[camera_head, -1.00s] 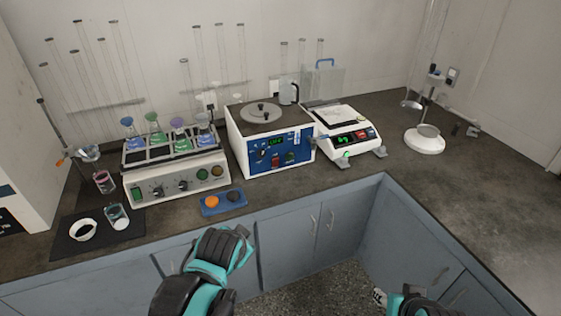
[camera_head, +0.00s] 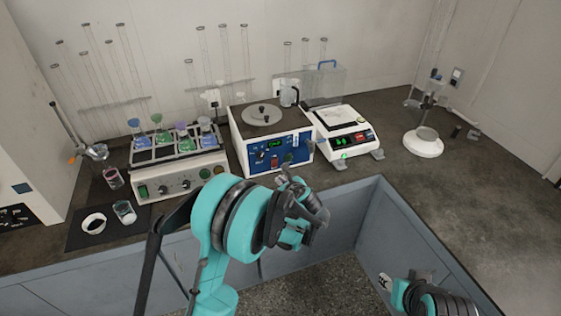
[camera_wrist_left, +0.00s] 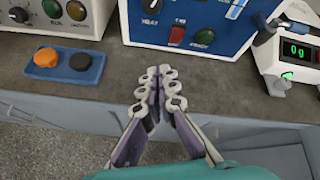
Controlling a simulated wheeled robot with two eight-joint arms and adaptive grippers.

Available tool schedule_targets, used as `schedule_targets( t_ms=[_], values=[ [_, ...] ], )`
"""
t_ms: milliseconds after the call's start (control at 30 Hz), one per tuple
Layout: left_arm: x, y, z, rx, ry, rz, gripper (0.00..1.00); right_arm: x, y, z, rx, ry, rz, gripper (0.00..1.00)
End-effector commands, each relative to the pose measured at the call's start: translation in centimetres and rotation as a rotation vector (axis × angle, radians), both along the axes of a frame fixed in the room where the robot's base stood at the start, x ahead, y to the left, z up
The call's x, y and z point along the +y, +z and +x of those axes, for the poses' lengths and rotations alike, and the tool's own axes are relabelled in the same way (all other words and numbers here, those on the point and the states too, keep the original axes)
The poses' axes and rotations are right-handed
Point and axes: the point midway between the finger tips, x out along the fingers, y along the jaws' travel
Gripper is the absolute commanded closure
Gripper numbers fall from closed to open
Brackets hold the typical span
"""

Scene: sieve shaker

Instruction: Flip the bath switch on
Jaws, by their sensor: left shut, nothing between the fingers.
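The bath (camera_head: 243,139) is a white box with a round lid and a blue front panel on the counter. Its red switch (camera_wrist_left: 177,35) shows on the panel in the left wrist view, between a black knob and a green button marked with white text. My left gripper (camera_wrist_left: 160,75) is shut and empty, its fingertips together in front of and below the panel, apart from the switch. In the head view my left gripper (camera_head: 285,178) is in front of the bath, partly hidden by its own wrist. My right arm shows at the lower right; its fingers are not clear.
A shaker with several flasks (camera_head: 180,184) stands left of the bath. A balance (camera_head: 348,140) stands close on its right. A blue tray (camera_wrist_left: 82,72) with an orange and a black disc lies at the counter front. The right counter is mostly clear.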

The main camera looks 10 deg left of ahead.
Motion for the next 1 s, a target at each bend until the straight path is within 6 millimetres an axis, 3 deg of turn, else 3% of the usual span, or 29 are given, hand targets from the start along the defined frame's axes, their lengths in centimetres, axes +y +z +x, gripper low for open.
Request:
schedule_targets(
  t_ms=[100,333,767,1000],
  values=[
    [-0.8,-1.4,1.5,0.041,-0.076,0.15,1.0,0.0,1.1,0.0,0.0,0.0,0.0,0.6],
    [-1.5,-3.2,2.6,0.091,-0.154,0.318,1.0,0.0,1.8,0.0,0.0,0.0,0.0,0.6],
    [-1.5,-3.5,2.8,0.098,-0.162,0.339,1.0,0.0,1.7,0.0,0.0,0.0,0.0,0.6],
    [-0.1,-4.7,4.6,0.098,-0.159,0.338,1.0,0.0,1.2,0.0,0.0,0.0,0.0,0.6]
  ],
)
